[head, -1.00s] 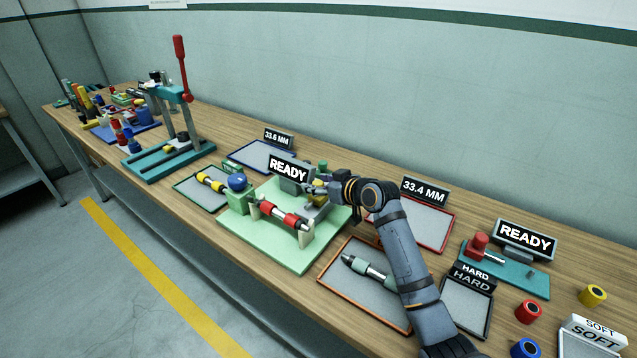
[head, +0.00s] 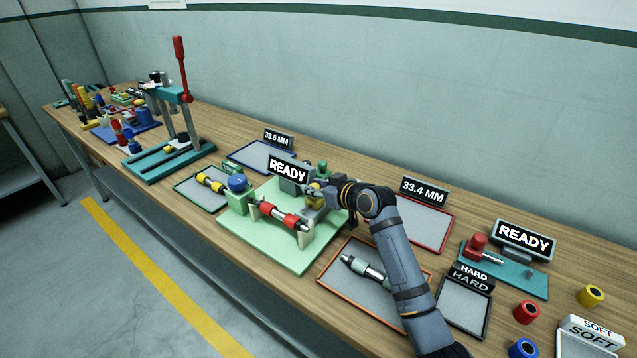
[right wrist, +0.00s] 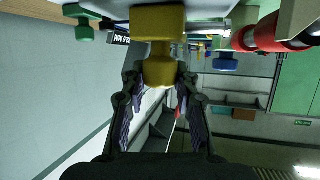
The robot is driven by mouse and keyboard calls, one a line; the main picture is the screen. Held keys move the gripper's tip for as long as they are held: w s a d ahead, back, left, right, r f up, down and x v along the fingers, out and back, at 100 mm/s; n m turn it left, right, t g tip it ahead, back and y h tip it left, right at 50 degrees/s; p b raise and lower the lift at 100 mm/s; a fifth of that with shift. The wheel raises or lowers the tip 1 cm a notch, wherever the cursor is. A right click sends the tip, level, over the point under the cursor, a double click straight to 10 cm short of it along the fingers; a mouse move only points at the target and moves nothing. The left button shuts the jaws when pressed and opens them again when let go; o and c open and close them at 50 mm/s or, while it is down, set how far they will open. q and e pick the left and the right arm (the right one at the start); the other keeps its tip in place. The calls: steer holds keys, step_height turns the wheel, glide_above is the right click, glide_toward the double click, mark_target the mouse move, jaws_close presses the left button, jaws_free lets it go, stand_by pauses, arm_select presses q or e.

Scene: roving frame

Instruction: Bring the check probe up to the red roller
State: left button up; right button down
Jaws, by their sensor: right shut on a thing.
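My right gripper (head: 322,192) is shut on that knob, one finger on each side in the right wrist view. I cannot tell whether the probe touches the roller. My left gripper is not in view.
A READY display (head: 289,170) stands behind the plate, with a blue knob (head: 237,183) at its left. A teal press (head: 168,158) with a red lever stands farther left.

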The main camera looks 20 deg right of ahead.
steer(key=shift+s+a+p, duration=0.4)
steer(key=shift+s+a, duration=0.5)
steer(key=shift+a, duration=0.25)
steer(key=shift+f, duration=0.1)
steer(key=c, duration=1.4)
jaws_free()
steer(key=o, duration=0.4)
steer(key=shift+s+a, duration=0.1)
steer(key=shift+a, duration=0.05)
